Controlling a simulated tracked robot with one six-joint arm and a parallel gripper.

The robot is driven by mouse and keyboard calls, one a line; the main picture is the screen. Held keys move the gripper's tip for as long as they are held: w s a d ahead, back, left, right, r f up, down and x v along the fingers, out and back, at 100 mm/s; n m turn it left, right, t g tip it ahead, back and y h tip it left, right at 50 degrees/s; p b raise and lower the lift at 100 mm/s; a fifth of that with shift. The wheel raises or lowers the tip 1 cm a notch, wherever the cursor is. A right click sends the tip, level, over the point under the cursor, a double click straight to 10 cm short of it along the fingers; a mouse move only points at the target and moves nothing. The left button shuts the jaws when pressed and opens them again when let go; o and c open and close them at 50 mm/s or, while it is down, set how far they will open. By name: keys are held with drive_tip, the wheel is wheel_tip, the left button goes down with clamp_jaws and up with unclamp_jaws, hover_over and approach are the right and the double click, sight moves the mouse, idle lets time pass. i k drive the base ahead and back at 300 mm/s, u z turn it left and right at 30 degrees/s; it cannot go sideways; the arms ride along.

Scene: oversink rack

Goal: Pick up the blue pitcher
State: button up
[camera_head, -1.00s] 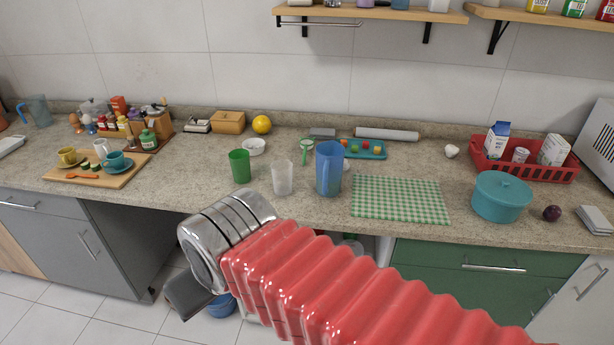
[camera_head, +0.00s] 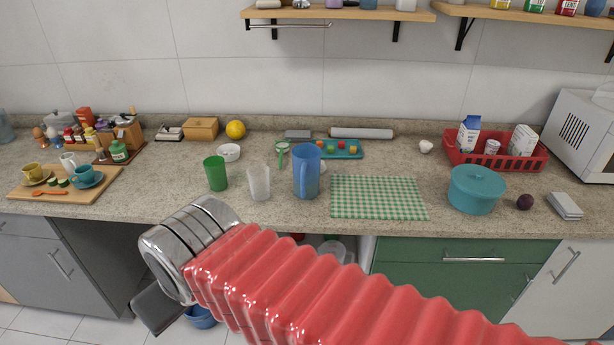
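The blue pitcher (camera_head: 307,172) stands upright on the speckled counter near the middle of the view, close to the front edge. My gripper (camera_head: 155,306) hangs at the lower left, in front of the counter and below its top, well apart from the pitcher. Only a dark grey part of it shows past the silver wrist, so I cannot see whether the fingers are open or shut. No object is seen in it.
A clear cup (camera_head: 259,183) and a green cup (camera_head: 215,173) stand left of the pitcher. A green checked cloth (camera_head: 378,197) lies to its right. A teal tray (camera_head: 342,150) with small items is behind it. A teal pot (camera_head: 476,190) stands farther right.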

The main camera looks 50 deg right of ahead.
sight(306, 157)
drive_tip(key=i, duration=0.95)
drive_tip(key=u, duration=0.05)
